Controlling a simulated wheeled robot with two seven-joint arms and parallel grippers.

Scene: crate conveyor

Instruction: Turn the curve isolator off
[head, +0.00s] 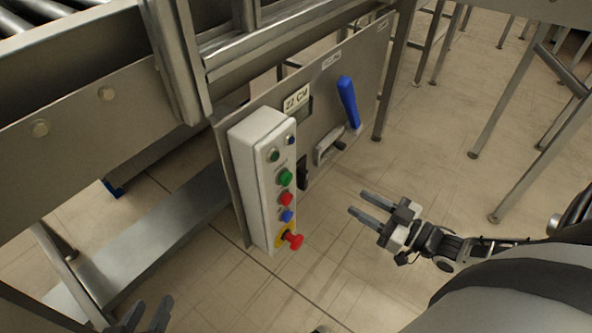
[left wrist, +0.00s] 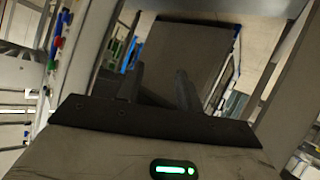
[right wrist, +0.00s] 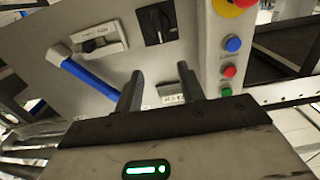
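The grey panel (head: 330,115) has a blue-handled lever (head: 348,102), a grey latch handle (head: 330,146) and a black rotary switch (head: 303,172). I cannot tell which one is the curve isolator, as the small labels are unreadable. In the right wrist view, upside down, the blue lever (right wrist: 90,78) and the rotary switch (right wrist: 157,22) face the gripper. My right gripper (head: 357,203) is open and empty, in front of the panel and apart from it. My left gripper (head: 150,306) is open and empty at the bottom left, also in the left wrist view (left wrist: 160,75).
A white control box (head: 262,185) with several coloured buttons and a red emergency stop (head: 293,241) sticks out left of the switch. A conveyor frame (head: 80,110) runs along the upper left. Metal legs (head: 400,70) stand behind the panel. The floor around my right gripper is clear.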

